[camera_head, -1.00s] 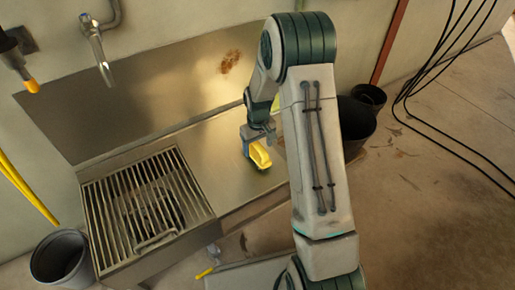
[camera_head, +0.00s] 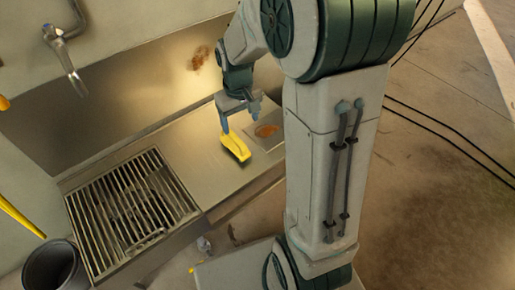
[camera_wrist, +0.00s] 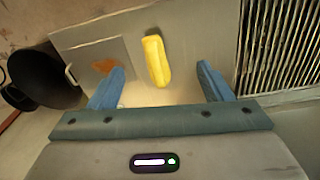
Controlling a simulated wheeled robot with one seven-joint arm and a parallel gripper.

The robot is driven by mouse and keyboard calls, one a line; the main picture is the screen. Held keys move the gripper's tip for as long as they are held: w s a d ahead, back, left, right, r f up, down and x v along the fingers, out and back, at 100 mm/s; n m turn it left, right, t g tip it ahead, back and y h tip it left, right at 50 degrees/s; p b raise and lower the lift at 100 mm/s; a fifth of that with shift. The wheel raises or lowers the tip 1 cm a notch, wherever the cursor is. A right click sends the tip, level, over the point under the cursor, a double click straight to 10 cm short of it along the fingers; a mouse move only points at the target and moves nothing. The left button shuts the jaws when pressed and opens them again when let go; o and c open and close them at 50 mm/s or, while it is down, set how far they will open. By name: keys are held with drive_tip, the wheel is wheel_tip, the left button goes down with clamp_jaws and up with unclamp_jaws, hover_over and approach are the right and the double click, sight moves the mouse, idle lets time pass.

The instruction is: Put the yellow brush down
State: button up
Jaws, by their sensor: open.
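The yellow brush (camera_head: 235,147) lies on the metal counter (camera_head: 205,170) beside the sink grate. In the wrist view the brush (camera_wrist: 156,61) lies lengthwise on the counter, beyond and between my two blue fingers. My gripper (camera_head: 240,123) is open above the counter, close to the brush. In the wrist view the fingers of my gripper (camera_wrist: 160,90) stand wide apart, with a clear gap on both sides of the brush. Nothing is held.
A slatted metal grate (camera_head: 130,212) lies left of the brush. A square panel with a rust-brown patch (camera_head: 267,131) lies to its right. A faucet (camera_head: 65,50) hangs from the wall. A dark bucket (camera_head: 55,268) stands at lower left.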

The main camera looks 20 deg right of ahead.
drive_tip(key=s+r+m, duration=0.1)
drive_tip(key=s+r, duration=0.1)
drive_tip(key=s, duration=0.6)
drive_tip(key=s+r+m, duration=0.1)
drive_tip(key=s+r, duration=0.2)
drive_tip(key=s, duration=0.5)
drive_tip(key=shift+a+t, duration=0.3)
drive_tip(key=w+d+r+m+t+h+p, duration=0.1)
drive_tip(key=w+d+r+m+p, duration=0.15)
drive_tip(key=d+r+p, duration=0.35)
drive_tip(key=w+d+r+m+t+p, duration=0.1)
drive_tip(key=w+d+r+m+p, duration=0.25)
drive_tip(key=r, duration=0.55)
drive_tip(key=s+a+r+n+p, duration=0.2)
drive_tip(key=a+r+p, duration=0.1)
drive_tip(key=r+p, duration=0.3)
drive_tip(key=s+a+r+n+p, duration=0.1)
drive_tip(key=s+a+r+p, duration=0.1)
drive_tip(key=r+p, duration=0.5)
drive_tip(key=s+a+r+n+y+p, duration=0.1)
drive_tip(key=s+a+r+n+p, duration=0.1)
drive_tip(key=a+r+p, duration=0.2)
wheel_tip(320, 180, up, 4)
drive_tip(key=p, duration=0.6)
drive_tip(key=shift+f+n, duration=0.25)
drive_tip(key=shift+n, duration=0.05)
